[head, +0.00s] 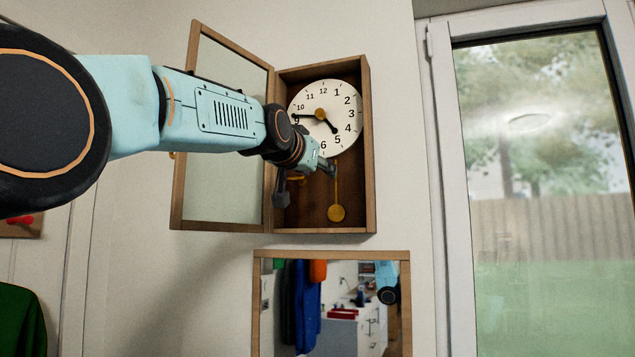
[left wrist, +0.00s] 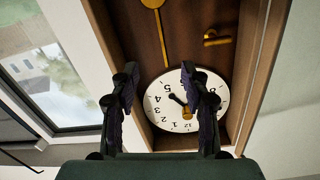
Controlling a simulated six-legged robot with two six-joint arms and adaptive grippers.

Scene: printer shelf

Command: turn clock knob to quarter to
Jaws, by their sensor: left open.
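The wall clock's white dial (head: 345,100) sits in an open wooden case. The gold knob (head: 320,114) is at the dial's centre. One black hand points at about 9, the other between 4 and 5. My left gripper (head: 305,182) is open and empty in front of the case, below the knob and apart from it. In the left wrist view the dial (left wrist: 158,112) appears upside down beyond my open fingers (left wrist: 160,72). The knob (left wrist: 187,113) shows there beside the right finger, which covers part of the dial. My right gripper is not in view.
The glass door (head: 225,135) of the case stands open to the left, behind my left arm. A gold pendulum (head: 336,212) hangs inside the case. A gold bracket-like piece (left wrist: 222,40) is on the case's back. A framed mirror (head: 256,310) hangs below, and a glazed door (head: 540,180) is at right.

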